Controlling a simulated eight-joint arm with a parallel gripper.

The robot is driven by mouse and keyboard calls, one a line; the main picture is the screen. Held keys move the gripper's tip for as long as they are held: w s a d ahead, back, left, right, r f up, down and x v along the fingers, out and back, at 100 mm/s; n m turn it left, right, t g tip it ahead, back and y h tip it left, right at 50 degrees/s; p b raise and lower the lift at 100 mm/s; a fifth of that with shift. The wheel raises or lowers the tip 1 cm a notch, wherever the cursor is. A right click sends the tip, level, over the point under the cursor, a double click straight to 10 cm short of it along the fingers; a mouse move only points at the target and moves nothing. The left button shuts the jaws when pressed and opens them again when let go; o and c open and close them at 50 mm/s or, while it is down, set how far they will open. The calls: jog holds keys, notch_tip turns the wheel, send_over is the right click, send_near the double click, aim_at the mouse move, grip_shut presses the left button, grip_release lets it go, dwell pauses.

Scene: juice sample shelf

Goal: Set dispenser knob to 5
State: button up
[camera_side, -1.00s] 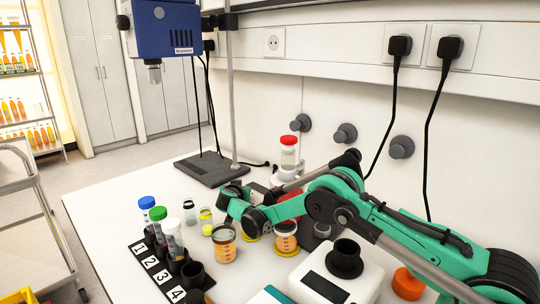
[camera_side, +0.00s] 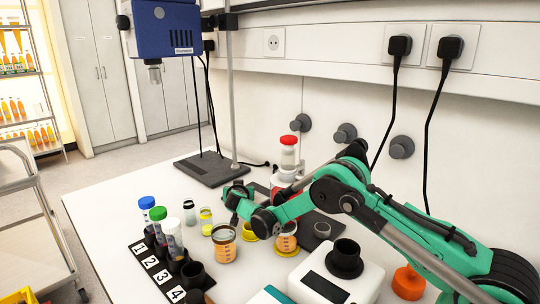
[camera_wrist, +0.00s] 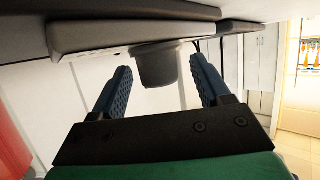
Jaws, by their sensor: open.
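No number scale or pointer for the dispenser knob can be read in either view. A blue box-shaped device (camera_side: 166,30) with a small round dial (camera_side: 158,12) and a dark side knob (camera_side: 123,22) hangs on a stand pole at the upper left in the side view; I cannot tell for sure that it is the dispenser. My gripper (camera_side: 236,190) is near the dark stand base, well below this device. In the wrist view, my gripper (camera_wrist: 160,92) is open. A dark grey cylinder (camera_wrist: 157,66) shows between its blue fingers, with nothing clamped.
A red-capped bottle (camera_side: 288,155) stands behind my gripper. Jars with yellow-orange contents (camera_side: 224,244) stand just in front. A numbered tube rack (camera_side: 160,268) is front left, a white device (camera_side: 340,275) front right. The dark stand base (camera_side: 210,168) lies behind left.

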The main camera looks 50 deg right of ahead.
jog(key=shift+v, duration=2.7)
jog(key=shift+d+r, duration=0.1)
jog(key=shift+s+d+r+y, duration=0.1)
jog(key=shift+s+d+y, duration=0.05)
jog(key=shift+y, duration=0.15)
jog(key=s+r+n+y, duration=0.1)
jog(key=s+d+r+n+g+y, duration=0.1)
jog(key=n+y, duration=0.1)
jog(key=shift+d+r+g, duration=0.25)
jog(key=shift+r+g, duration=0.05)
notch_tip(320, 180, up, 3)
jog(key=s+n+y, duration=0.2)
jog(key=n+y, duration=0.1)
jog(key=x, duration=0.7)
jog(key=a+x, duration=0.1)
jog(key=x, duration=0.3)
jog(key=shift+w, duration=0.45)
jog(key=shift+c, duration=0.2)
